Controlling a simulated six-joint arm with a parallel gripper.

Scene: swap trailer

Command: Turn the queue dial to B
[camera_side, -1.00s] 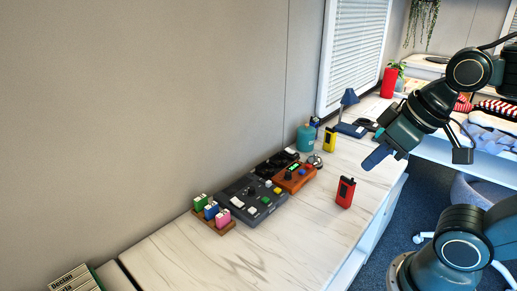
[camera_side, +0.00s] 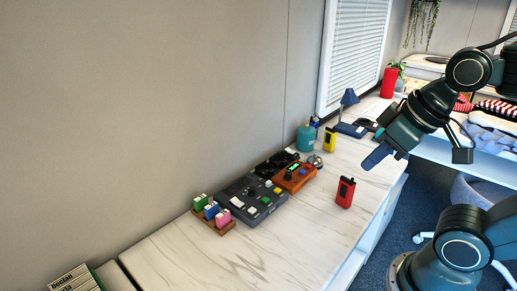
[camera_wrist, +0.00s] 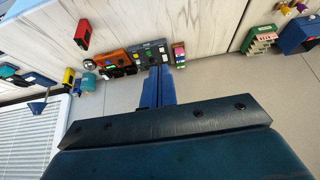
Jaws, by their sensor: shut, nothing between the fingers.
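My gripper (camera_side: 376,157) is shut and empty, held in the air above the right side of the bench in the side view. Its blue fingers (camera_wrist: 158,86) also show in the wrist view. A dark grey control panel (camera_side: 236,204) with white, green and yellow buttons lies on the bench against the wall. An orange box (camera_side: 304,181) with a green display and a dark knob (camera_side: 289,174) lies beside it to the right. In the wrist view the orange box (camera_wrist: 113,58) and grey panel (camera_wrist: 142,50) appear upside down. Which knob is the queue dial, and its setting, are too small to tell.
A wooden rack (camera_side: 227,226) of green, blue and pink blocks stands left of the panel. A red radio (camera_side: 345,192) stands near the bench's front edge, a yellow one (camera_side: 330,140) farther back near a teal canister (camera_side: 305,139). The front left of the bench (camera_side: 215,265) is clear.

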